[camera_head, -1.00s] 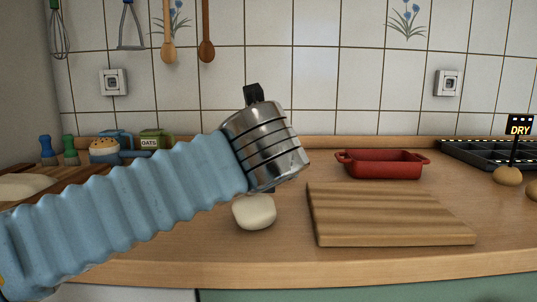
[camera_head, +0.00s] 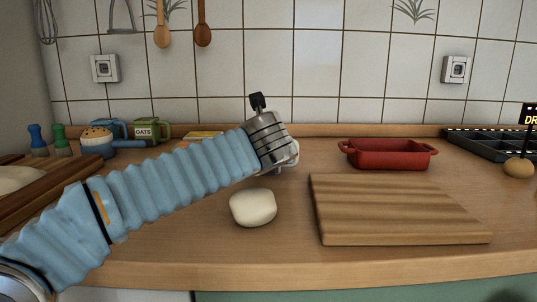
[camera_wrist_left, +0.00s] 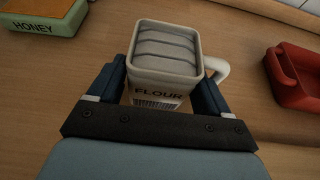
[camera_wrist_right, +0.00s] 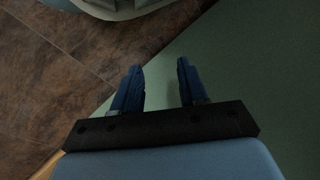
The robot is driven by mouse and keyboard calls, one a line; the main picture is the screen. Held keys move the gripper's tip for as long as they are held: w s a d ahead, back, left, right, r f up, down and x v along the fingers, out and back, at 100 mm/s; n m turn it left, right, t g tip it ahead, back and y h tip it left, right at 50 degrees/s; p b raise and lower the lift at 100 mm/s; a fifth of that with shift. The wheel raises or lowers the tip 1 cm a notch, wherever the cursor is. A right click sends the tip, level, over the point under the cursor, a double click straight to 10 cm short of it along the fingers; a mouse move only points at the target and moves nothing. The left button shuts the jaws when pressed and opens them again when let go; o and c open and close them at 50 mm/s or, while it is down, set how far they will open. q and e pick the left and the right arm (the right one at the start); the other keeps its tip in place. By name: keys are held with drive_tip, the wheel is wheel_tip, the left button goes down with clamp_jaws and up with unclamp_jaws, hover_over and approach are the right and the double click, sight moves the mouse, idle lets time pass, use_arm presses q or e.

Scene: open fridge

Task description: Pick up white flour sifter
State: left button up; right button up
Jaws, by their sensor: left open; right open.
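The white flour sifter (camera_wrist_left: 166,60) stands on the counter in the left wrist view, with "FLOUR" on its front, a ridged grey top and a handle at its right. My left gripper (camera_wrist_left: 162,82) is open, with one finger on each side of the sifter's near part. I cannot tell whether the fingers touch it. In the head view a bit of the sifter's white handle (camera_head: 294,152) shows beyond my left wrist, which hides the rest. My right gripper (camera_wrist_right: 160,82) is open and empty in the right wrist view, above the floor and a green surface.
A red baking dish (camera_head: 387,154) stands right of the sifter, with a wooden board (camera_head: 395,209) in front of it. A white dough lump (camera_head: 253,208) lies below my left arm. A honey box (camera_wrist_left: 42,15) is to the sifter's left.

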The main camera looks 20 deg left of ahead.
use_arm(q)
drive_tip(key=shift+x, duration=1.1)
drive_tip(key=shift+s, duration=0.1)
drive_tip(key=shift+c, duration=0.3)
drive_tip(key=c, duration=0.8)
drive_tip(key=shift+r, duration=0.55)
drive_tip(key=r, duration=0.1)
drive_tip(key=r+p, duration=0.1)
drive_tip(key=r, duration=0.1)
drive_tip(key=shift+s+d+r, duration=0.1)
drive_tip(key=shift+s+d, duration=0.05)
drive_tip(key=shift+d, duration=0.05)
drive_tip(key=s+d+r, duration=0.3)
drive_tip(key=s+d+r+p, duration=0.1)
drive_tip(key=s+d+r, duration=0.1)
drive_tip(key=s+r, duration=0.1)
drive_tip(key=s+d+r+p, duration=0.1)
drive_tip(key=s+d+r, duration=0.2)
drive_tip(key=s, duration=0.1)
drive_tip(key=shift+s+d, duration=0.15)
drive_tip(key=shift+d, duration=0.2)
drive_tip(key=shift+f, duration=0.1)
